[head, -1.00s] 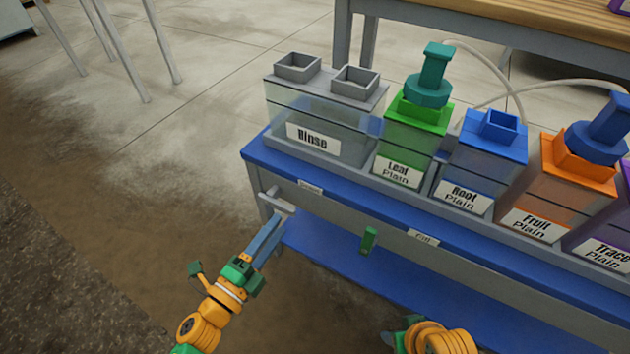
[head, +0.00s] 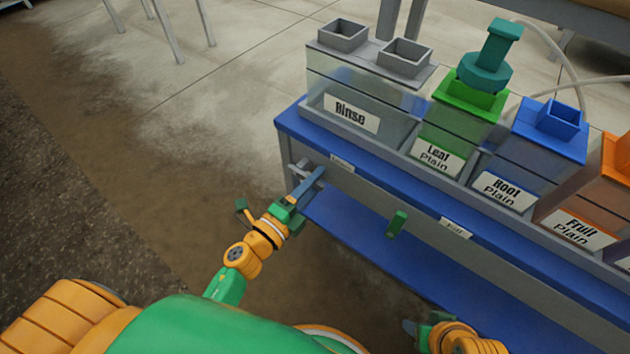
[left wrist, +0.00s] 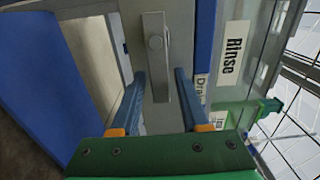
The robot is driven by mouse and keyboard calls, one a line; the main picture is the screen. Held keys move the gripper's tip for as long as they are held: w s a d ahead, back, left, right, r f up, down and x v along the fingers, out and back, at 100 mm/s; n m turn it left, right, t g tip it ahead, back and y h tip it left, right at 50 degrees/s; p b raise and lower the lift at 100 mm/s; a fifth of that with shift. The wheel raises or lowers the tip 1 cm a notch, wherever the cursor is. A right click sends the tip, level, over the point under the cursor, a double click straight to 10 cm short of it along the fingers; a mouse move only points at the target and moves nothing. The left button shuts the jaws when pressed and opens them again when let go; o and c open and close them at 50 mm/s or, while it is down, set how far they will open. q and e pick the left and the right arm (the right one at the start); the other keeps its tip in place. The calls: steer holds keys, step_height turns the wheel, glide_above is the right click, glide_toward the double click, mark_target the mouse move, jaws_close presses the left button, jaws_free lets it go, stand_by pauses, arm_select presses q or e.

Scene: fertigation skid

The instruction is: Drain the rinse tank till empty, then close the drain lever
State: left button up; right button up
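The clear rinse tank (head: 363,84) with a grey top stands at the left end of the blue bench. I cannot tell its liquid level for sure. The grey drain lever (left wrist: 157,62) sits on the bench's front beam beside the drain label (left wrist: 200,90). In the head view the lever (head: 301,168) is partly covered by my left gripper (head: 318,174). In the left wrist view my left gripper (left wrist: 160,80) is open, with one finger on each side of the lever and visible gaps. My right gripper (head: 410,328) shows only partly at the bottom edge.
Leaf (head: 455,125), root (head: 525,160) and fruit (head: 590,210) tanks stand to the right of the rinse tank. A green handle (head: 397,223) hangs from the beam near another label (head: 456,229). A blue lower shelf (head: 370,240) lies below. The floor left of the bench is clear.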

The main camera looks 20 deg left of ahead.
arm_select(q)
jaws_close()
stand_by(1.2)
